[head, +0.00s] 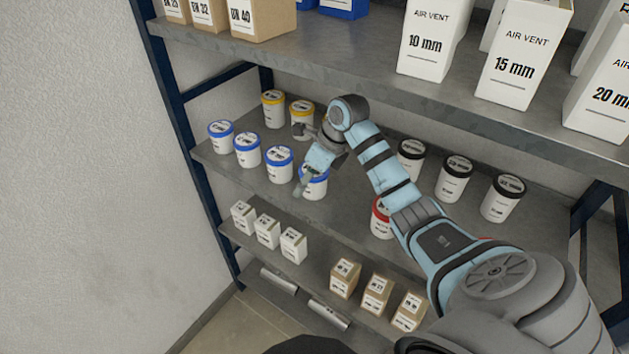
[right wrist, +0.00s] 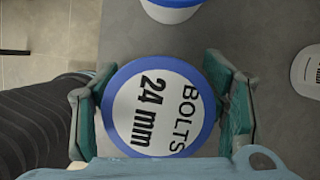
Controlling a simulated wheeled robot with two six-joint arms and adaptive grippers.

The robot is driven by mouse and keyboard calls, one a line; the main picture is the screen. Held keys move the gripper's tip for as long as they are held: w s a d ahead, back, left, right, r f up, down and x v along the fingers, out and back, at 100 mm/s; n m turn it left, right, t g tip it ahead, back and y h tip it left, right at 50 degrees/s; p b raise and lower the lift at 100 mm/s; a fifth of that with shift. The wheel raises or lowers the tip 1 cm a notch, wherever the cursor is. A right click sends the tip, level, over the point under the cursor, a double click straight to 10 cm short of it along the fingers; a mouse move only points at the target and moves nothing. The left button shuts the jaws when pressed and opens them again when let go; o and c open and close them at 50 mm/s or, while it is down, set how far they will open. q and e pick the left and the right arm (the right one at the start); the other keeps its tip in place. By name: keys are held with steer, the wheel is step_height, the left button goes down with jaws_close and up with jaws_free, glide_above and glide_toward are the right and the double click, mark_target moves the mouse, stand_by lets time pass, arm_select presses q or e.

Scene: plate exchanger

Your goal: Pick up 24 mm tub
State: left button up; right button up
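The 24 mm tub (head: 316,191) is white with a blue lid. It stands upright on the middle shelf, at the right end of the row of blue-lidded tubs. In the right wrist view its lid (right wrist: 160,108) reads "BOLTS 24 mm" and lies between the two fingers. My right gripper (right wrist: 157,105) is open around the tub, one finger on each side and close to the lid's edge. In the head view my right gripper (head: 304,160) and wrist hide part of the tub. My left gripper is not in view.
Several blue-lidded tubs (head: 247,150) stand left of it, and yellow-lidded tubs (head: 273,109) behind. A red-lidded tub (head: 381,218) and black-lidded tubs (head: 454,179) stand to the right. The upper shelf (head: 330,58) carries boxes; small boxes (head: 267,231) stand on the shelf below.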

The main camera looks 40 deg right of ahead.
steer(key=shift+s+r, duration=0.1)
steer(key=shift+s, duration=0.05)
steer(key=c, duration=0.6)
jaws_close()
